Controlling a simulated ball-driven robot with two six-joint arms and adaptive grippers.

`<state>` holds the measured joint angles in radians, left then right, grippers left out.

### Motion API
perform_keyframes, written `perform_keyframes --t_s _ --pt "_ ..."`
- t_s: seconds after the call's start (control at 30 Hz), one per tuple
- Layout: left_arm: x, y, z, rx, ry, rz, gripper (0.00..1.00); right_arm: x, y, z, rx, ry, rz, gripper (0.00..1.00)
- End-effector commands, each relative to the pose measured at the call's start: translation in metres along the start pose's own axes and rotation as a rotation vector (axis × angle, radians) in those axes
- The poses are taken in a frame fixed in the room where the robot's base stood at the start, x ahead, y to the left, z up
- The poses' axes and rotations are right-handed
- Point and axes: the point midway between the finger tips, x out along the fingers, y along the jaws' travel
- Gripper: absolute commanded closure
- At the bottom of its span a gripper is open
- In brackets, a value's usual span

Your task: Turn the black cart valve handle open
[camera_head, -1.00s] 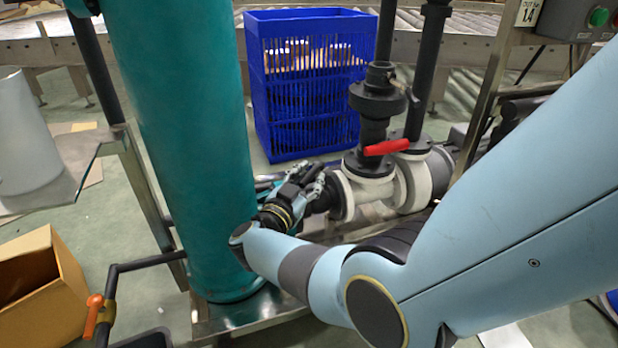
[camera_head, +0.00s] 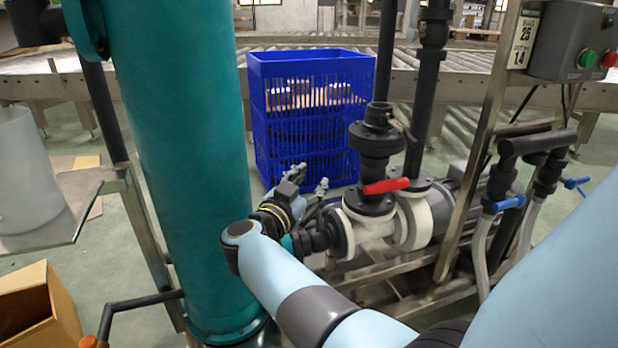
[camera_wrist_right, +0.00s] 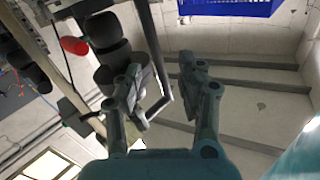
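A black valve (camera_head: 376,140) stands upright on the pipe above the pump in the head view, with a dark lever (camera_head: 408,130) at its right side. A red handle (camera_head: 386,186) sits just below it. My right gripper (camera_head: 310,181) is left of the valve, apart from it, in front of the blue crate. In the right wrist view my right gripper (camera_wrist_right: 161,72) is open, with a thin bent dark rod (camera_wrist_right: 159,70) showing between its fingers; I cannot tell its depth. The red handle (camera_wrist_right: 74,45) and black pipe (camera_wrist_right: 105,45) show at upper left. My left gripper is not in view.
A large teal cylinder (camera_head: 165,150) stands close on the left of my right arm. A blue crate (camera_head: 310,60) is behind. The pump motor (camera_head: 480,205), frame post (camera_head: 497,110) and blue-handled pipes (camera_head: 507,203) crowd the right. An open cardboard box (camera_head: 60,300) is at lower left.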

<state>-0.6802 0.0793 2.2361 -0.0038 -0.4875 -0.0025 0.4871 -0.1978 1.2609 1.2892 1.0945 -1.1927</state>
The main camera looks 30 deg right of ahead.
Motion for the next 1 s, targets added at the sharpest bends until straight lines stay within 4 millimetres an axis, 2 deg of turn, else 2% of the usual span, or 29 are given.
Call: perform_keyframes --t_s 0.13,0.4,0.47,0.57,0.7,0.8,0.9,0.97,1.0 --pt "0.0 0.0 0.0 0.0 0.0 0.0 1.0 0.0 -0.002 -0.01 0.001 -0.001 0.001 0.61" --pt "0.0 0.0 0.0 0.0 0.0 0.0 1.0 0.0 -0.002 -0.012 -0.001 -0.001 0.0 0.62" --pt "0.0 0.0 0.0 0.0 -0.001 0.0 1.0 0.0 -0.003 -0.011 0.005 -0.001 -0.002 0.7" --pt "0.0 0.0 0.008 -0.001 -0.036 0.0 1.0 -0.001 -0.017 -0.006 0.032 -0.027 -0.067 0.83" --pt "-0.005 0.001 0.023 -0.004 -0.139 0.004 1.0 0.002 -0.061 -0.006 0.121 -0.092 -0.288 1.0" --pt "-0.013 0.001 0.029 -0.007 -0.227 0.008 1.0 0.014 -0.074 -0.009 0.135 -0.134 -0.512 1.0" --pt "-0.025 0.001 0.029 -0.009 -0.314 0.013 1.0 0.02 -0.065 -0.01 0.08 -0.201 -0.77 1.0" --pt "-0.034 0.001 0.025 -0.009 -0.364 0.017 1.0 0.018 -0.046 -0.008 0.003 -0.265 -0.936 1.0" --pt "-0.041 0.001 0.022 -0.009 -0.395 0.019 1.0 0.013 -0.029 -0.007 -0.062 -0.322 -1.044 1.0"
